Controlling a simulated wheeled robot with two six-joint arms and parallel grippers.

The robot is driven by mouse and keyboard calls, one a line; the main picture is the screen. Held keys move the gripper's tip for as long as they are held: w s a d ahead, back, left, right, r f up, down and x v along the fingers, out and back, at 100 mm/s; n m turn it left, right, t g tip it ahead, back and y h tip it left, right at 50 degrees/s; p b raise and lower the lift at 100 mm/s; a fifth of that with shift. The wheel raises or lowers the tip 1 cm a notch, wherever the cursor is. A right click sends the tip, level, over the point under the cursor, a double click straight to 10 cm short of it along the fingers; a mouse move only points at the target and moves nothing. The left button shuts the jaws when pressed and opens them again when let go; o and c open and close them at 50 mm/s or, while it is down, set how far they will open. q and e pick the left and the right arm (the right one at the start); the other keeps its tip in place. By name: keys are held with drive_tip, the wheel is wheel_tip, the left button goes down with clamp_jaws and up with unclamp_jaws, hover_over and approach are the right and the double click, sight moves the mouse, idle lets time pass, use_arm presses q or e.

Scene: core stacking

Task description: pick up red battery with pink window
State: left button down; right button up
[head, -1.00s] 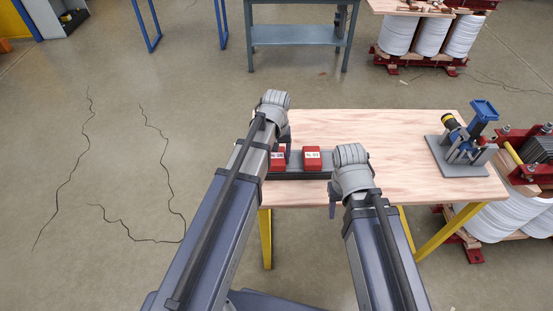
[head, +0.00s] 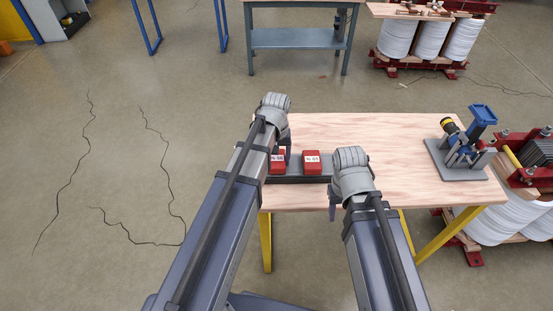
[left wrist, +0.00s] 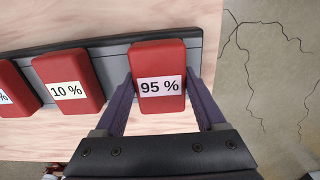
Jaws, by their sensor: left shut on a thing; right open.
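In the left wrist view, a red battery (left wrist: 158,53) with a pale pinkish window reading 95 % (left wrist: 160,86) lies between the fingers of my left gripper (left wrist: 160,92). The gripper is shut on it. The battery is at the end of a dark grey rack (left wrist: 112,54), and I cannot tell whether it is clear of the rack. In the head view, my left gripper (head: 285,157) is at the left end of the rack, partly hiding this battery (head: 277,168). My right gripper (head: 333,207) is open and empty at the table's front edge, partly hidden by its arm.
A red battery reading 10 % (left wrist: 67,80) sits beside the held one; another (left wrist: 14,92) is partly cut off. A grey-based device with a blue top (head: 463,155) stands at the table's right. The wooden table (head: 400,140) is clear between. Coils on red frames (head: 520,205) stand beyond the right edge.

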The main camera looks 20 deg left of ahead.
sight(277, 158)
use_arm(q)
wheel_tip(277, 158, up, 10)
drive_tip(key=p, duration=0.9)
drive_tip(key=shift+f, duration=0.15)
drive_tip(key=shift+f, duration=0.1)
